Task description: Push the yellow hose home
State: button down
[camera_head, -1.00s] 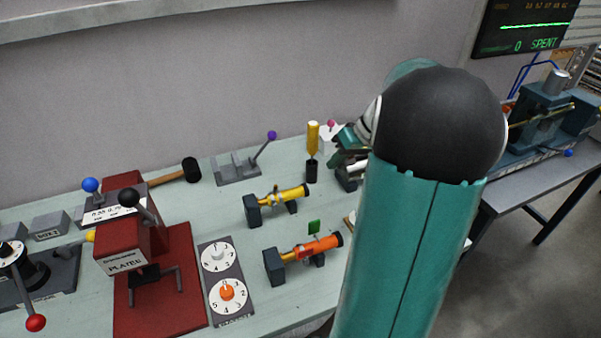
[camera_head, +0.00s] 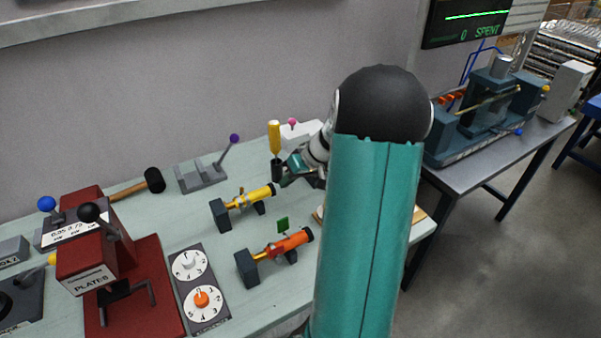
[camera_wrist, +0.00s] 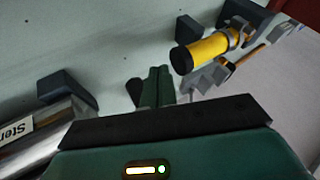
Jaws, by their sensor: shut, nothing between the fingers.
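The yellow hose (camera_head: 258,194) lies level on the bench, held by a clamp between a dark end block (camera_head: 220,215) on its left and a small dark support on its right. In the wrist view, the yellow hose (camera_wrist: 208,50) is at the upper right, its dark open end toward me. My gripper (camera_head: 284,181) is just right of the hose's free end, apart from it. In the wrist view my gripper's fingers (camera_wrist: 158,72) are together, with nothing between them, left of the hose end.
An orange hose (camera_head: 293,242) with a green tag lies in front. A yellow-handled tool (camera_head: 274,138) stands upright in a dark holder behind my gripper. A lever stand (camera_head: 203,177), a mallet (camera_head: 153,181), two dials (camera_head: 201,299) and a red press (camera_head: 98,255) are to the left.

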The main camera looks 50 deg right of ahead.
aim_at(271, 187)
jog(key=shift+w+a, duration=0.25)
jog(key=shift+a, duration=0.5)
jog(key=shift+w+a, duration=0.25)
jog(key=shift+a, duration=0.55)
jog(key=shift+w+a, duration=0.25)
jog(key=shift+a, duration=0.5)
